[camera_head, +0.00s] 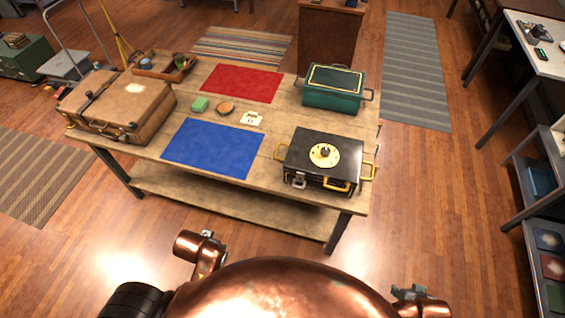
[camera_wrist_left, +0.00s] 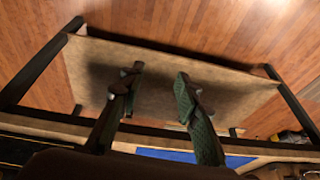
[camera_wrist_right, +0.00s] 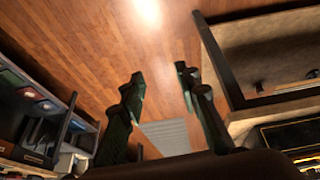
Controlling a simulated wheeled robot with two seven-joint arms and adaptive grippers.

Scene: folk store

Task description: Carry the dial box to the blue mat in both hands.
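The dial box is a black box (camera_head: 309,148) with a pale round dial and a dark knob on its lid and brass handles at its left and right ends. It sits at the front right of the wooden table (camera_head: 155,147). The blue mat (camera_head: 213,148) lies flat and bare to its left, a gap apart; its edge also shows in the left wrist view (camera_wrist_left: 180,156). My left gripper (camera_wrist_left: 155,85) is open and empty, in front of the table. My right gripper (camera_wrist_right: 160,85) is open and empty, beyond the table's right side. Neither touches the box.
A red mat (camera_head: 241,83) and a green handled box (camera_head: 333,89) are behind. A brown suitcase (camera_head: 120,104) and a wooden tray (camera_head: 164,65) stand left. Shelves (camera_head: 545,190) line the right; the floor between is clear.

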